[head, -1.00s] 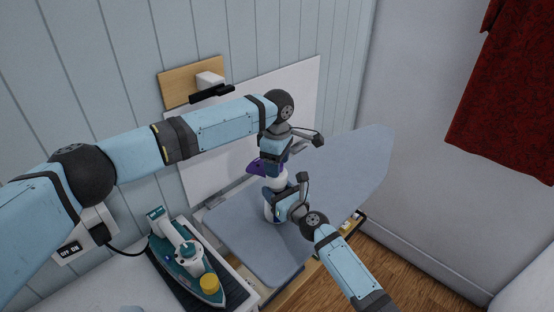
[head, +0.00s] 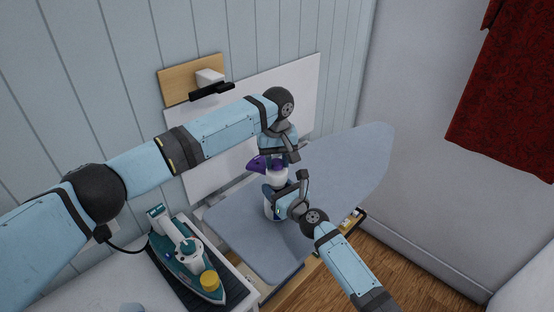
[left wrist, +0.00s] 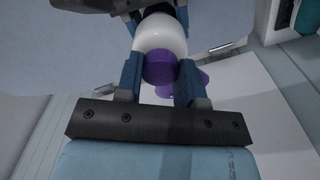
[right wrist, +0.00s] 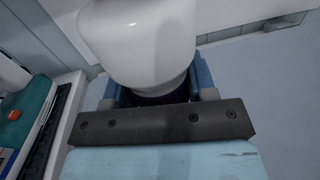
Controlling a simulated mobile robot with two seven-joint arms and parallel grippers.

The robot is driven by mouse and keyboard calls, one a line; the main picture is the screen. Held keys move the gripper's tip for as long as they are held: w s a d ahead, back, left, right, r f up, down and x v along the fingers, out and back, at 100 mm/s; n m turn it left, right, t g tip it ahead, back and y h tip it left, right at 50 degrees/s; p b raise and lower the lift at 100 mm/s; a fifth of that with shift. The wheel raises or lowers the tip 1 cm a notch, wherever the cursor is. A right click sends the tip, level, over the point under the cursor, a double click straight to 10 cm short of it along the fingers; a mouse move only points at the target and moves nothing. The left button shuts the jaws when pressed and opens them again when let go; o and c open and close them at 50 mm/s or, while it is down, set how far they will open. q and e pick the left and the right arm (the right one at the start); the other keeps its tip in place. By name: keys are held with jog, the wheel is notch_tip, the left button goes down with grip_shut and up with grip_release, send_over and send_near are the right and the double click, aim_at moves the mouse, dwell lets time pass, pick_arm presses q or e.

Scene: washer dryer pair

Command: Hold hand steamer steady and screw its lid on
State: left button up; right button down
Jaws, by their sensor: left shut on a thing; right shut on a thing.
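The hand steamer (head: 278,178) is white with a purple nozzle (head: 257,164) pointing left, and stands upright over the ironing board. My left gripper (head: 279,157) comes down from above and is shut on the purple lid (left wrist: 160,67) at the steamer's top. In the left wrist view its fingers lie on either side of the lid, with the white shell beyond. My right gripper (head: 277,197) is shut around the steamer's body lower down. In the right wrist view, the white steamer (right wrist: 145,40) rises above its fingers. The lid's seam is hidden.
The grey-blue ironing board (head: 345,165) is clear to the right. A teal iron (head: 185,255) with a yellow cap stands on a dark mat at lower left. A white panel and wall bracket are behind; a red cloth (head: 515,110) hangs at right.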

pick_arm(q)
jog(key=m, duration=0.8)
jog(key=shift+m, duration=0.3)
jog(key=m, duration=1.2)
jog(key=shift+m, duration=0.4)
jog(key=m, duration=1.1)
jog(key=shift+f, duration=0.1)
jog(key=o, duration=1.1)
